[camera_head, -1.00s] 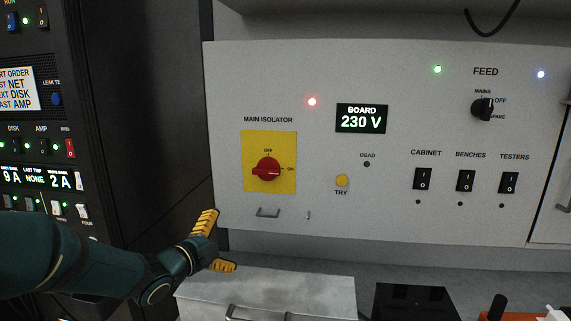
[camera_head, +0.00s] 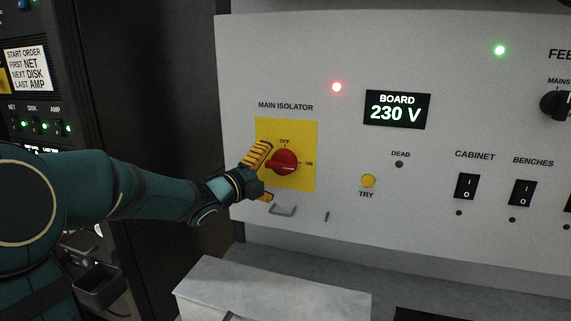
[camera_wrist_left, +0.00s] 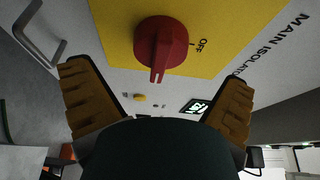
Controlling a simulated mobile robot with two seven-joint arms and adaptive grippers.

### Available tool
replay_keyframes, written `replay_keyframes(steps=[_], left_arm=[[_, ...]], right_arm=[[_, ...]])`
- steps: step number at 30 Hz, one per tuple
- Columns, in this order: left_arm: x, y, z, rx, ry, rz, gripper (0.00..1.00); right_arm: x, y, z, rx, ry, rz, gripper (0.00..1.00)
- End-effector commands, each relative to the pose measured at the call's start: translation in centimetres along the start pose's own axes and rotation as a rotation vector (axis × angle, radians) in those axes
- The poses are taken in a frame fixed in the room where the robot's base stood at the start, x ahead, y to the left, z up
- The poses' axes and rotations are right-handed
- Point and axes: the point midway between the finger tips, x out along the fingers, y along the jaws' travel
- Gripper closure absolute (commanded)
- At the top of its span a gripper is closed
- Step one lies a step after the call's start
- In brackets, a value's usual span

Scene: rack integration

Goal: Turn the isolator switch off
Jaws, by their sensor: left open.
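The main isolator is a red rotary knob (camera_head: 284,162) on a yellow plate (camera_head: 305,135) on the white panel. Its pointer faces right, toward ON. OFF is marked above it. My left gripper (camera_head: 264,172) is open just left of the knob, in front of the plate's left edge, and not closed on it. In the left wrist view the knob (camera_wrist_left: 163,45) lies ahead, beyond and between the two spread orange fingers (camera_wrist_left: 160,95), apart from both. The board display (camera_head: 397,110) reads 230 V. My right gripper is not in view.
A red lamp (camera_head: 337,87) is lit above the isolator. A small handle (camera_head: 283,211) sticks out below the yellow plate. A yellow TRY button (camera_head: 368,181) and rocker switches (camera_head: 467,187) are to the right. A grey box (camera_head: 270,295) stands below the panel.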

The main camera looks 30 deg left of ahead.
Motion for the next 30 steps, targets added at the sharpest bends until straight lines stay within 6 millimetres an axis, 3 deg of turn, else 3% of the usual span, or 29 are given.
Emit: replay_keyframes(steps=[3, 9, 23, 29, 30], left_arm=[[2.4, 0.0, -0.1, -0.002, 0.003, -0.001, 0.0], [5.1, 0.0, 0.0, -0.001, 0.001, 0.0, 0.0], [6.3, 0.0, 0.0, -0.002, 0.0, 0.0, 0.0], [6.3, 0.0, 0.0, -0.002, 0.0, 0.0, 0.67], [6.3, 0.0, 0.0, -0.002, 0.0, 0.0, 0.68]], right_arm=[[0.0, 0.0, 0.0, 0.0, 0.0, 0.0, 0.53], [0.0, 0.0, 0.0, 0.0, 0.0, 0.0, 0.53], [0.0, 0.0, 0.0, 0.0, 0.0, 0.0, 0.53], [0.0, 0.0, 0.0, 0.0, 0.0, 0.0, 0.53], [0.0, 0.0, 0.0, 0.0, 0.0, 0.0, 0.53]])
